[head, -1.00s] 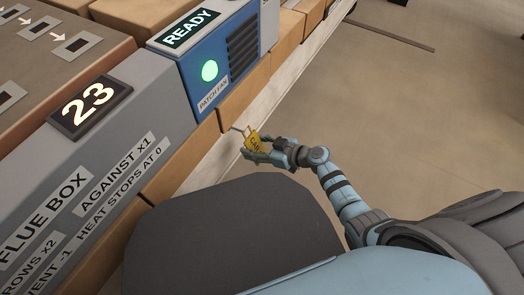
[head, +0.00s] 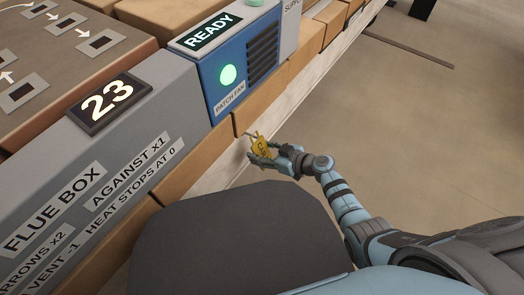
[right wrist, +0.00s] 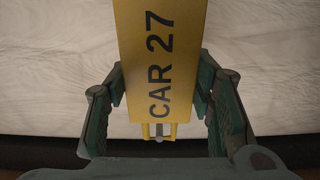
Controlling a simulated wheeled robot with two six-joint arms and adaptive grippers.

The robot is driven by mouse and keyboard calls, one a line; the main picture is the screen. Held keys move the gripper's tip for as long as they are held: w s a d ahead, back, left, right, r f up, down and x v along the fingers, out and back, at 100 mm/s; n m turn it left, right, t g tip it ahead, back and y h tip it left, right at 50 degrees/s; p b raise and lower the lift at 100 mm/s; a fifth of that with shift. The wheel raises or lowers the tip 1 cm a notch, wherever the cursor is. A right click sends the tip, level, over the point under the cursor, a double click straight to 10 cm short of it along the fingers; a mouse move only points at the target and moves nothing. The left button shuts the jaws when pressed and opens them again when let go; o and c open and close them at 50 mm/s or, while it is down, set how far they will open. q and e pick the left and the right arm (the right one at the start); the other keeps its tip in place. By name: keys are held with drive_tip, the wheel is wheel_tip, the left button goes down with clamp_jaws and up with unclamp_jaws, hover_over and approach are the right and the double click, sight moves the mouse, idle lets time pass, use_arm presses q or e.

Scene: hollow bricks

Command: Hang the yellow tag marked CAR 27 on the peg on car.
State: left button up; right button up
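The yellow tag marked CAR 27 (head: 262,148) is in my right gripper (head: 268,156), beside the car's (head: 212,133) side. In the right wrist view the tag (right wrist: 160,62) spans the gap between the two fingers (right wrist: 160,88), which lie against its edges. Its lettering faces the camera. A small yellow loop (right wrist: 146,131) shows at its lower end. In the head view a thin grey peg (head: 248,133) shows close to the tag's upper end. I cannot tell whether the loop is around it. My left gripper is not in view.
The blue box labelled READY (head: 217,72), with a green light, stands just above and left of the tag. A grey panel marked 23 and FLUE BOX (head: 95,170) runs along the left.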

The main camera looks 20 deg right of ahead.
drive_tip(key=o, duration=0.4)
drive_tip(key=shift+o, duration=0.2)
drive_tip(key=v, duration=1.2)
